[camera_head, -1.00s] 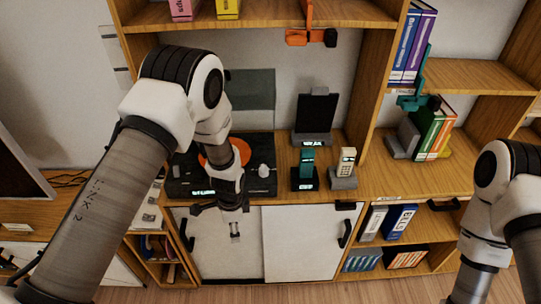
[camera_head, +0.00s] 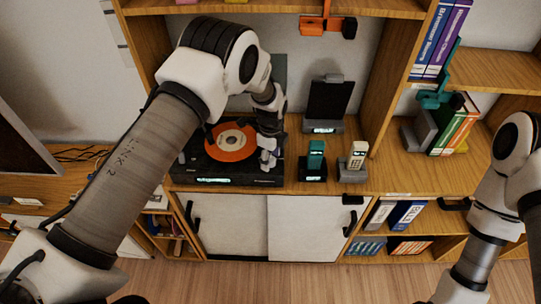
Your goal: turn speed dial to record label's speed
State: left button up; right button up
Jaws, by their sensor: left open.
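A black turntable (camera_head: 190,170) sits on the wooden cabinet at left centre, with an orange record (camera_head: 218,151) on it. The record has a pale centre label; its print is too small to read. A lit display (camera_head: 213,180) shows on the turntable's front edge, also unreadable. My left gripper (camera_head: 268,158) is open over the right side of the turntable, beside the record. My left arm and gripper cover much of that side, and I cannot make out the speed dial apart from the gripper. My right arm is at the right edge; its gripper is not in view.
A teal handset (camera_head: 315,155) and a cream handset (camera_head: 356,155) stand in docks right of the turntable, with a dark tablet (camera_head: 328,102) behind. Shelf boards and an orange clamp-like object (camera_head: 322,27) are above.

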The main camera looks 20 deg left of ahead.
pick_arm(q)
grip_shut()
